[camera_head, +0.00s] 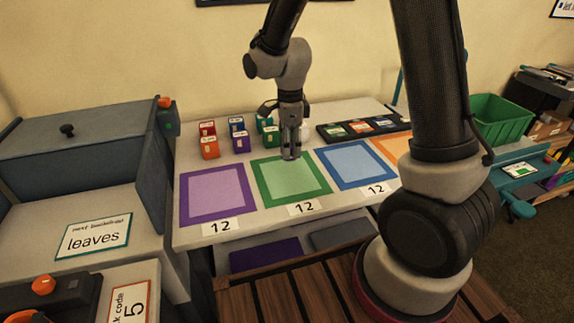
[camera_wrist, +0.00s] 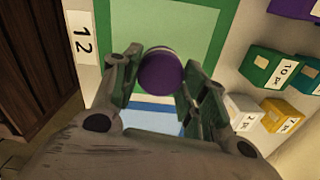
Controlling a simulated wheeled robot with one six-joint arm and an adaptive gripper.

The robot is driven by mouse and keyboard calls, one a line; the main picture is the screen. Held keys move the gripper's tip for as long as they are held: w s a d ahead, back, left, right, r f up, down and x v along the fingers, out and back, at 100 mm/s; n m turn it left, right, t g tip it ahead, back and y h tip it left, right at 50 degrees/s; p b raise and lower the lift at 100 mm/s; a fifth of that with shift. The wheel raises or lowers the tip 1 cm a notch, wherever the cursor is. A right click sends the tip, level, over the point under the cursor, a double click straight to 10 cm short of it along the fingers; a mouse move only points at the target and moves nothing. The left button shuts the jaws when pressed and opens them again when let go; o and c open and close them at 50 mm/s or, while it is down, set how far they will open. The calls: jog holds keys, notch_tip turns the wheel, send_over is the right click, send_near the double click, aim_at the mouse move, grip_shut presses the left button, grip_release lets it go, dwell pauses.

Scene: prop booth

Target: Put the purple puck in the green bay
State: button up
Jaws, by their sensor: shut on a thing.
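The purple puck (camera_wrist: 161,73) is held between the two fingers of my gripper (camera_wrist: 163,78) in the wrist view. My gripper (camera_head: 291,152) points down at the back edge of the green bay (camera_head: 267,190) in the head view. The puck cannot be made out clearly there, behind the fingertips. The green bay is a flat square with a dark green border and a paler middle, and its border also shows in the wrist view (camera_wrist: 212,30). I cannot tell whether the puck touches the surface.
A purple bay (camera_head: 217,192) lies left of the green one, a blue bay (camera_head: 355,165) and an orange bay (camera_head: 393,150) to the right. Small coloured boxes (camera_head: 209,147) stand behind the purple and green bays. A dark tray (camera_head: 335,139) lies behind the blue bay.

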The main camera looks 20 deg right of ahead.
jog(key=shift+f, duration=3.55)
jog(key=o, duration=1.1)
jog(key=shift+f, duration=0.1)
jog(key=shift+c, duration=0.2)
